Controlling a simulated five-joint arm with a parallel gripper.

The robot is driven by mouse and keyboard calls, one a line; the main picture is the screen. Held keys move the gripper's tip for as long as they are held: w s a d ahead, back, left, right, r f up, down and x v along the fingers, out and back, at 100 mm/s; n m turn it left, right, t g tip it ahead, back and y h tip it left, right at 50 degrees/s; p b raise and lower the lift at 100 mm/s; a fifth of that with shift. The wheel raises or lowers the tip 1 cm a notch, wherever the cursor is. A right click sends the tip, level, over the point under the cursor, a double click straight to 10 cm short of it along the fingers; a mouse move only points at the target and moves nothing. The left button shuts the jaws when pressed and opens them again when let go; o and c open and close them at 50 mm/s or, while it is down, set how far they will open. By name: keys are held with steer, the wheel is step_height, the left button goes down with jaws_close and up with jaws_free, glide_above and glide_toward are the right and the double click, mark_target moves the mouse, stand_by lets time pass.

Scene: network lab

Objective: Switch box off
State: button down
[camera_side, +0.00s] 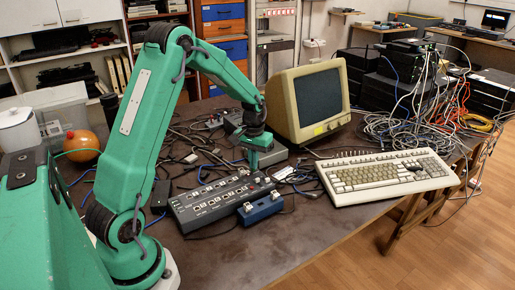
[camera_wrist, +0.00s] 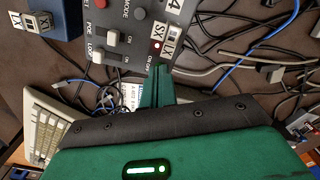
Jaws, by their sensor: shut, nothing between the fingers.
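A long dark grey box (camera_side: 205,207) with rows of pale switches lies on the brown table in the side view. In the wrist view its panel (camera_wrist: 125,30) shows POE, LOOP, MODE and ON OFF lettering, grey toggles with red parts, and white SX and LX labels. A small red spot (camera_wrist: 157,47) shows by the LX label. My green gripper (camera_side: 254,168) is over the box's far right end. Its shut, empty fingertips (camera_wrist: 160,72) are at the panel's edge near LX in the wrist view. I cannot tell whether they touch it.
A small blue box (camera_side: 262,208) sits against the grey box's front. A beige keyboard (camera_side: 385,177) and monitor (camera_side: 310,105) stand to the right. Tangled cables (camera_side: 405,130) cover the table's back right. Bare table (camera_side: 240,255) shows in front.

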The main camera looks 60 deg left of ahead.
steer(key=shift+f, duration=0.2)
steer(key=shift+r, duration=0.1)
stand_by(0.4)
steer(key=shift+r, duration=2.4)
